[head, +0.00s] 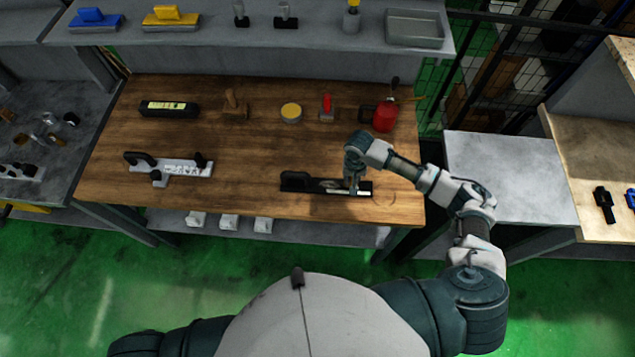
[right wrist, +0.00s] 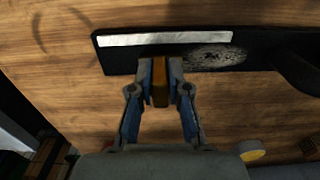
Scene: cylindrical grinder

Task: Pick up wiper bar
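The black bar that I take for the wiper bar (head: 300,184) lies on the wooden bench near its front edge. It has a raised handle at its left end and a pale strip at its right. In the right wrist view the bar (right wrist: 116,58) runs across the top, its handle at the right. My right gripper (head: 353,188) points down at the bar's right half. In the wrist view its fingertips (right wrist: 160,64) are close together and overlap the bar's edge by the pale strip. Whether they touch or hold it I cannot tell. My left gripper is out of view.
A grey-white tool (head: 183,169) with black handles lies left on the bench (head: 240,150). Behind are a black case (head: 169,109), a yellow tin (head: 291,112), a red-handled tool (head: 327,107) and a red container (head: 385,116). The bench between is clear.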

